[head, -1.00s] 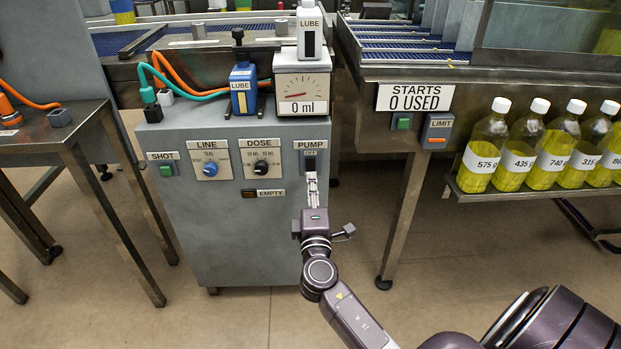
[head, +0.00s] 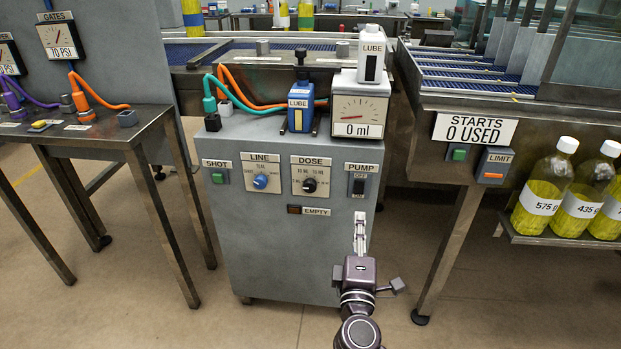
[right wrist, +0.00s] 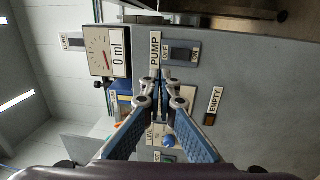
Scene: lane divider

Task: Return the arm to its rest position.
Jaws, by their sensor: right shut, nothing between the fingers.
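My right gripper (head: 361,217) is shut and empty. It points up in front of the grey cabinet (head: 262,245), with its tips a little below the PUMP switch (head: 359,186) in the head view. The switch is a dark rocker with OFF above and ON below. In the right wrist view the shut fingertips (right wrist: 161,82) show in front of the cabinet, beside the PUMP plate (right wrist: 181,53). I cannot tell the exact gap to the panel. My left gripper is not in view.
The cabinet also carries the LINE knob (head: 260,181), DOSE knob (head: 309,185) and a gauge (head: 359,112) reading 0 ml. A metal table (head: 135,135) stands at left. Yellow bottles (head: 543,190) stand on a shelf at right. Floor shows below.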

